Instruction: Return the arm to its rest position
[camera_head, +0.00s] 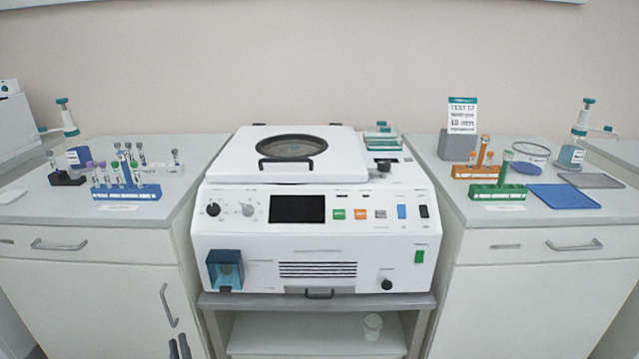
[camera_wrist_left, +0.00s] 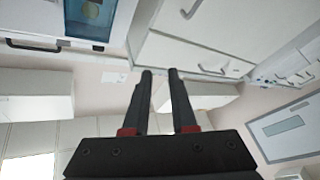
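My left gripper (camera_head: 179,347) shows at the bottom edge of the head view, in front of the left cabinet's door. Only its two dark fingertips are in that picture. In the left wrist view the two black fingers (camera_wrist_left: 160,75) stand apart with a clear gap between them. Nothing is between them, so the gripper is open and empty. It is low, below the countertop and away from the tubes. My right gripper is in neither view.
A white centrifuge (camera_head: 315,225) with its lid down stands on a trolley (camera_head: 318,302) between two cabinets. A blue tube rack (camera_head: 127,192) with several tubes is on the left counter. Orange (camera_head: 476,172) and green (camera_head: 497,191) racks and a blue mat (camera_head: 563,197) are on the right counter.

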